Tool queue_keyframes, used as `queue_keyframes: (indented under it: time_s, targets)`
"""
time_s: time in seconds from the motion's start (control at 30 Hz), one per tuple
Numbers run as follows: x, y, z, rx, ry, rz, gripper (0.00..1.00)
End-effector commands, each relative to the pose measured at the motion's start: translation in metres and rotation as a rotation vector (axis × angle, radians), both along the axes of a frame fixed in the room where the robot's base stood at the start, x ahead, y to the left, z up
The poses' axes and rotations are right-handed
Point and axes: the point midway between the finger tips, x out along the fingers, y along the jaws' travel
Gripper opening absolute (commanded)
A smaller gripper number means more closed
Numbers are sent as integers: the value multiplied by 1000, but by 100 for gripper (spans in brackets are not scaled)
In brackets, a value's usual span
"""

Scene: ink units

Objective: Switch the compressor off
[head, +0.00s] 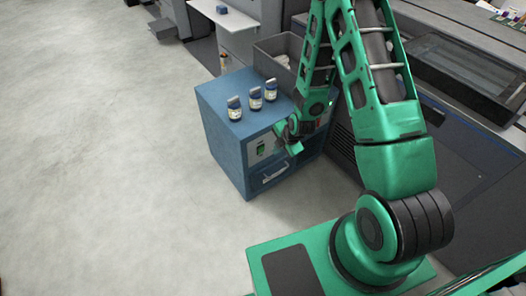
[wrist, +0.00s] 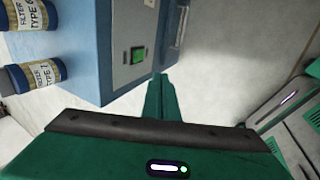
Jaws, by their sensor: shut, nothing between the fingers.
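The compressor is a blue box (head: 225,150) on the floor, and it also fills the upper left of the wrist view (wrist: 88,75). Its front has a pale panel with a green switch (head: 260,149); the switch shows lit green in the wrist view (wrist: 138,55). My gripper (head: 294,147) is just in front of the compressor's front face, to the right of the switch in the head view. In the wrist view, its shut fingers (wrist: 160,79) point toward the front, below and right of the switch, apart from it. Nothing is between the fingers.
Three filter jars (head: 255,98) stand on the compressor's top; two show labels in the wrist view (wrist: 40,75). A handle (head: 274,172) sits low on the front. A grey bin (head: 280,55) stands behind and a dark machine (head: 450,150) at right. Floor at left is clear.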

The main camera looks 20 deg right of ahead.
Motion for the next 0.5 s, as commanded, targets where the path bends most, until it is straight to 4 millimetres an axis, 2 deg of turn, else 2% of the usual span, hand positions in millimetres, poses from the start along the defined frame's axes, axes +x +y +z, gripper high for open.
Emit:
queue_keyframes:
  time_s: [0.33, 0.5]
  targets:
    - [1, 0, -2, 0, 1, 0, 0]
    - [6, 2, -15, 0, 3, 0, 0]
